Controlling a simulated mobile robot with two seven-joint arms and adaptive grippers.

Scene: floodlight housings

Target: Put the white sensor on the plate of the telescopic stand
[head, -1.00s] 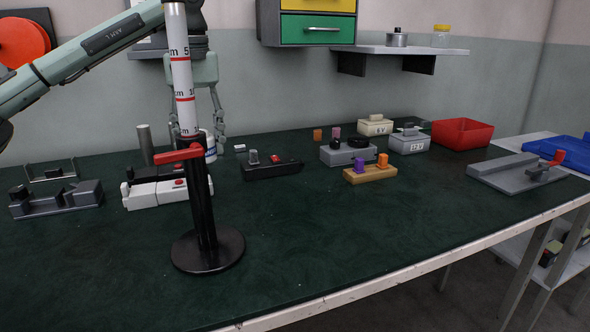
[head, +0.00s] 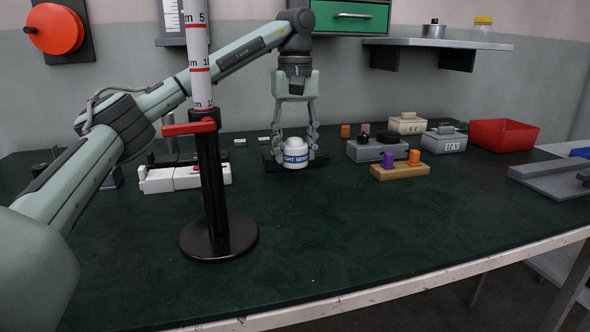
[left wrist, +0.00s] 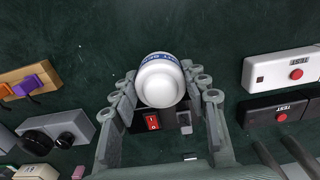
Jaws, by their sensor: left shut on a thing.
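The white sensor (head: 295,160) is a rounded white body with a blue lettered band, dome up. My left gripper (head: 296,148) points down and is shut on it. In the left wrist view the sensor's white dome (left wrist: 161,82) sits between the fingers of the gripper (left wrist: 162,92). In the head view the sensor overlaps a black switch box behind it. The telescopic stand (head: 213,190) is to the left, with a round black base, a red lever and a white tube with a cm scale. Its top and plate are outside the view. My right gripper is not seen.
The black box (left wrist: 152,122) has a red switch. White test boxes (head: 185,178) lie left of the stand, partly behind it. An orange-and-purple block (head: 400,171), a 12 V box (head: 443,141) and a red bin (head: 503,134) are right. The front table is clear.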

